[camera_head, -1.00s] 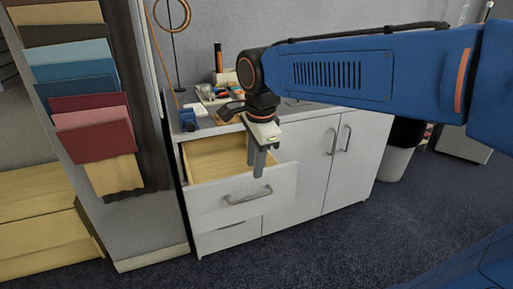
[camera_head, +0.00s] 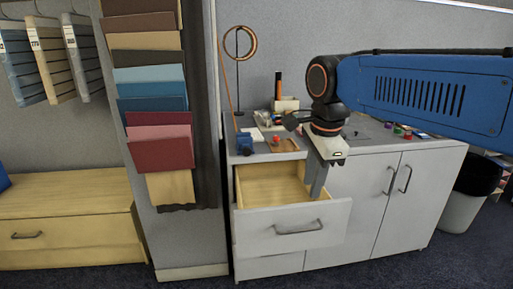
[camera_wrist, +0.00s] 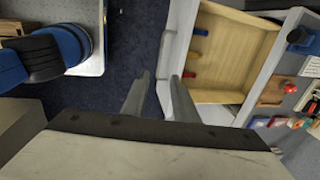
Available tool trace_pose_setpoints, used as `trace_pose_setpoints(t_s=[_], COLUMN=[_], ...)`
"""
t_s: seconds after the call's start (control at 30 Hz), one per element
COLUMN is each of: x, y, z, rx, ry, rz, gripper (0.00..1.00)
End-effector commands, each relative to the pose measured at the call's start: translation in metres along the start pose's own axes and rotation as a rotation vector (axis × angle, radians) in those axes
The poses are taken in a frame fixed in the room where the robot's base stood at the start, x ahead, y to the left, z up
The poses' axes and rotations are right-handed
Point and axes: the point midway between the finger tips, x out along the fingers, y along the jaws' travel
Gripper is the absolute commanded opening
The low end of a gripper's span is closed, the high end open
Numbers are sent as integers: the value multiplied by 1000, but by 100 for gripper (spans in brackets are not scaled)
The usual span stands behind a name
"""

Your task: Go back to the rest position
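My gripper (camera_head: 317,190) hangs from the blue arm at the right front of the open drawer (camera_head: 290,230). In the wrist view my gripper (camera_wrist: 160,77) shows two grey fingers apart with nothing between them. The fingertips appear in front of the pale drawer front (camera_wrist: 178,40); I cannot tell whether they touch it.
The white cabinet (camera_head: 365,200) carries a blue item (camera_head: 244,143), a ring stand (camera_head: 238,85) and several small things on top. Fabric samples (camera_head: 160,145) hang to the left. A bin (camera_head: 462,205) stands at the right. Dark carpet (camera_head: 420,265) lies in front.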

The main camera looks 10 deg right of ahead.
Motion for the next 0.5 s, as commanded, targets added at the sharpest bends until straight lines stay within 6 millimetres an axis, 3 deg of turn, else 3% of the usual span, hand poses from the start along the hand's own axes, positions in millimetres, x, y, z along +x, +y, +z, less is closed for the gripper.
trace_pose_setpoints(t_s=[0.17,0.5], x=[8,45], y=[16,71], z=[-10,-37], rx=[-142,-674], ry=[-2,22], rz=[-21,-94], gripper=[26,26])
